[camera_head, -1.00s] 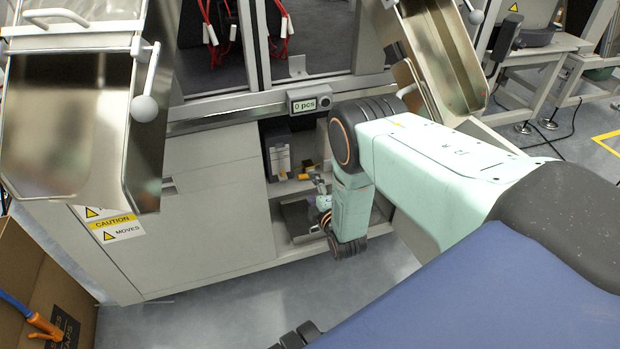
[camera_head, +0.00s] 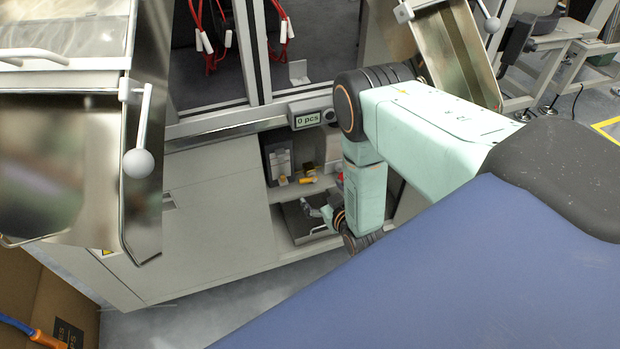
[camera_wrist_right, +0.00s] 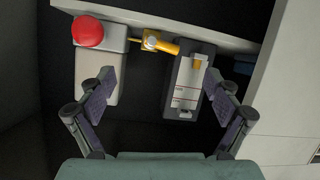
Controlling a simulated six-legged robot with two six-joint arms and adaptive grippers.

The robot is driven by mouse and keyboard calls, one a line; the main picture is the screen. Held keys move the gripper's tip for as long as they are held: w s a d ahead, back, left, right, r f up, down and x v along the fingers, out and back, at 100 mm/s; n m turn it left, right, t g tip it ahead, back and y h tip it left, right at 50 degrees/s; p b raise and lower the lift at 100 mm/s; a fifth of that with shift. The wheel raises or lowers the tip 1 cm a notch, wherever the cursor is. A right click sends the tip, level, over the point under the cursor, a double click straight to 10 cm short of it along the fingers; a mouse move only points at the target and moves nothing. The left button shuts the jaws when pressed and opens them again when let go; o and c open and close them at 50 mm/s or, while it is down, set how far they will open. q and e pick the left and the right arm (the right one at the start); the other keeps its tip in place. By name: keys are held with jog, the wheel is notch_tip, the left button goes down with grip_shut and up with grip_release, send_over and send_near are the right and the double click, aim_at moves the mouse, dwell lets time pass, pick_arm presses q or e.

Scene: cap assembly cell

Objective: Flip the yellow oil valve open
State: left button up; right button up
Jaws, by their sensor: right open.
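The yellow oil valve (camera_wrist_right: 160,43) shows in the right wrist view, near the top middle. Its round body is at left and its yellow handle points right, towards a grey box. In the head view the valve (camera_head: 307,180) is a small yellow spot inside the open cabinet bay. My right gripper (camera_wrist_right: 160,76) is open and empty, its two fingers spread below the valve in the wrist view, apart from it. In the head view my right gripper (camera_head: 312,208) reaches into the bay, below the valve in the picture. My left gripper is not in view.
In the wrist view a red button (camera_wrist_right: 88,31) on a pale box stands left of the valve. The grey box (camera_wrist_right: 183,95) with a white label stands right. The cabinet wall (camera_wrist_right: 285,90) bounds the right side. A dark tray (camera_head: 296,222) lies low in the bay.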

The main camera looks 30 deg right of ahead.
aim_at(309, 181)
jog(key=w+f+m+b, duration=0.1)
jog(key=w, duration=0.1)
jog(key=w+m+b, duration=0.1)
jog(key=w, duration=0.1)
jog(key=w+d+f+m+b, duration=0.1)
jog(key=shift+w+f, duration=0.35)
jog(key=shift+w, duration=0.05)
jog(key=shift+w+f+b, duration=0.2)
jog(key=shift+w+b, duration=0.2)
jog(key=shift+w, duration=0.2)
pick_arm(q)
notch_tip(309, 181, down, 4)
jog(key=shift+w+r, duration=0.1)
pick_arm(e)
jog(key=shift+c, duration=0.2)
